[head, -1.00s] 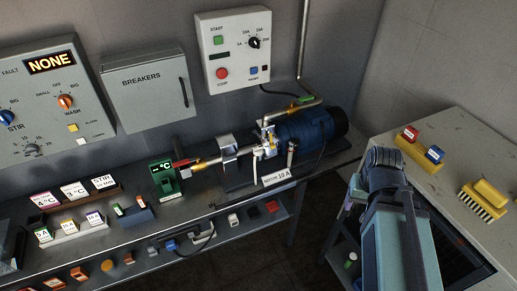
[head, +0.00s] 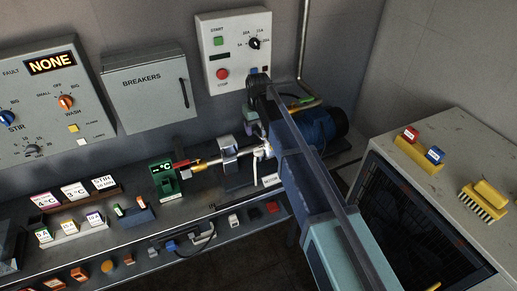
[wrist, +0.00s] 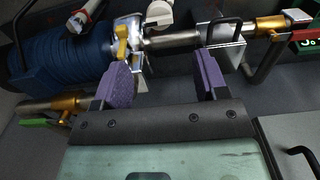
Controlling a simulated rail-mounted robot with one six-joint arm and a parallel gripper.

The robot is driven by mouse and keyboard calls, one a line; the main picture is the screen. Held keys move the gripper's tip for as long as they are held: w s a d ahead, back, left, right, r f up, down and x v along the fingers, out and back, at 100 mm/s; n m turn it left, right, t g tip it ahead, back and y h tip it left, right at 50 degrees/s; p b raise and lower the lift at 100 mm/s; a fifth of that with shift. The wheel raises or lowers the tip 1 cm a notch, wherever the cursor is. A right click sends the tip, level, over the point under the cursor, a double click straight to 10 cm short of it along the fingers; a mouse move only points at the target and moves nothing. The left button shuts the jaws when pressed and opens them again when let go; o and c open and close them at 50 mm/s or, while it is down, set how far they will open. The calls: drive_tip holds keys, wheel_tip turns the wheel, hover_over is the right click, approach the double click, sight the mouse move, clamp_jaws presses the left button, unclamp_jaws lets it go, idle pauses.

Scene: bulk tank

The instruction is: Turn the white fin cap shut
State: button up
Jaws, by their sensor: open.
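The white fin cap (wrist: 158,13) shows at the top edge of the wrist view, partly cut off, beside the silver pump head (wrist: 127,38). In the head view, white parts show at the pump (head: 258,153) just left of my arm, too small to tell the cap's angle. My gripper (wrist: 163,75) is open, with its two purple-padded fingers apart and nothing between them. The cap lies beyond the fingertips, apart from them. In the head view my arm hides the gripper and part of the pump.
The blue motor (wrist: 60,50) lies close to my left finger in the wrist view. A yellow fin piece (wrist: 122,46) sits on the pump. A steel pipe (wrist: 172,41) and bracket (wrist: 225,50) lie beyond the right finger. The breaker box (head: 150,90) hangs on the wall.

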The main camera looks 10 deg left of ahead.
sight(258, 148)
wheel_tip(258, 148, down, 11)
drive_tip(key=b, duration=1.1)
drive_tip(key=shift+r, duration=0.15)
drive_tip(key=shift+c, duration=0.3)
drive_tip(key=c, duration=0.8)
drive_tip(key=shift+c, duration=0.2)
